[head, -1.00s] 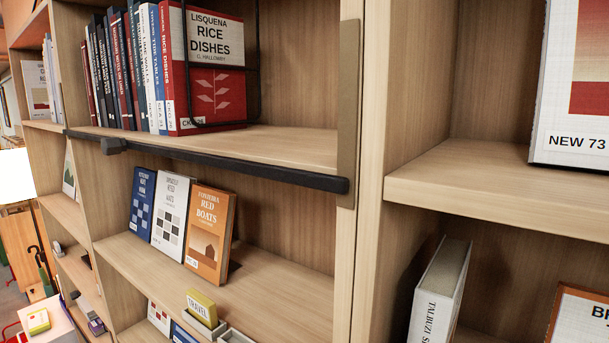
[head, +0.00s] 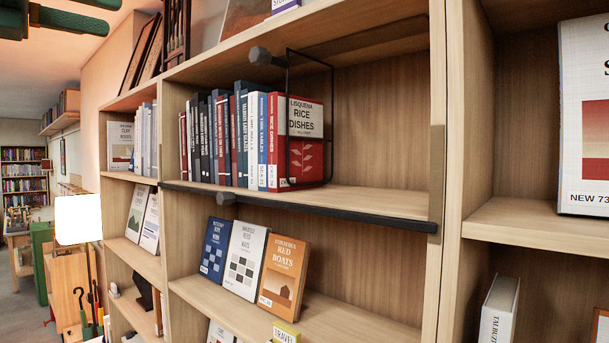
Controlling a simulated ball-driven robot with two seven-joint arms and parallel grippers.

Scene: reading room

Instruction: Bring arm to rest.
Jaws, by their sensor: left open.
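My left gripper (head: 112,16) is at the top left corner of the head view, cut off by the top edge. Its two dark green fingers are apart, with nothing visible between them. It hangs in front of the pale wall, well left of the shelved books and clear of the bookcase in the picture. Most of the left arm is outside the frame. My right gripper is not in view.
A wooden bookcase holds a row of books (head: 222,140) ending in a red book (head: 306,118) beside a black wire bookend (head: 333,120). A dark rail (head: 330,210) runs along that shelf's front edge. A lit lampshade (head: 78,220) stands at left.

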